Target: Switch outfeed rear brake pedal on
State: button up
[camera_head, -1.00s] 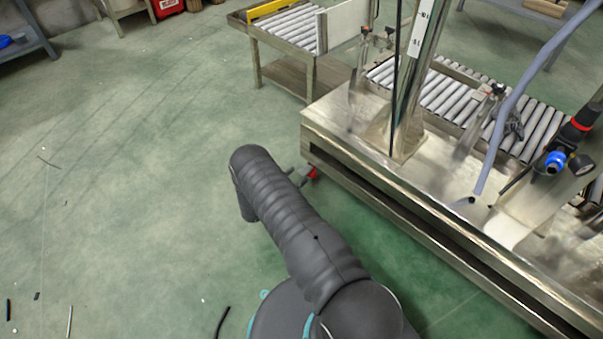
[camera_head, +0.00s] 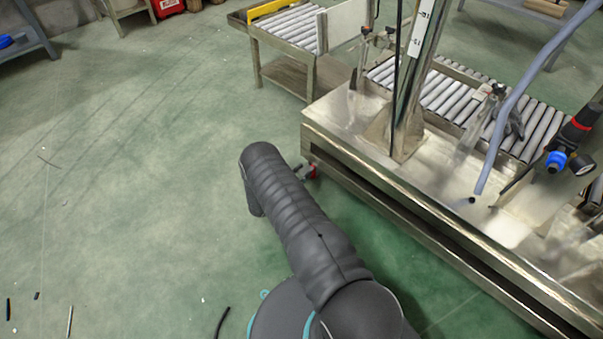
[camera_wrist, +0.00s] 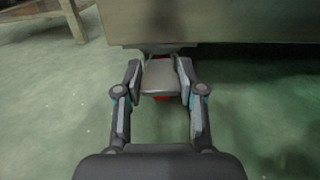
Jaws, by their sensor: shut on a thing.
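The brake pedal (camera_wrist: 160,76) shows in the wrist view as a flat grey plate with red under its near edge, below the steel frame's lower edge. My gripper (camera_wrist: 160,88) has one finger on each side of the plate and is shut on it. In the head view a small red part (camera_head: 313,171) shows beside the frame's near left corner. My gripper is mostly hidden behind my dark arm there. I cannot tell the pedal's on or off state.
The steel machine frame (camera_head: 420,205) stands close on the right, with a post and a grey hose above it. A roller conveyor (camera_head: 285,28) is behind. Green floor to the left is clear except small scraps.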

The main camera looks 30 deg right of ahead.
jog(key=shift+d+f+b, duration=0.1)
jog(key=shift+f+b, duration=0.4)
jog(key=shift+b, duration=0.45)
jog(key=shift+h+b, duration=0.6)
jog(key=shift+b, duration=0.4)
jog(key=shift+r+t, duration=0.1)
jog(key=shift+t, duration=0.2)
jog(key=shift+s, duration=0.1)
jog(key=o, duration=1.2)
jog(key=shift+d, duration=0.1)
jog(key=shift+c, duration=0.2)
jog(key=shift+v, duration=3.85)
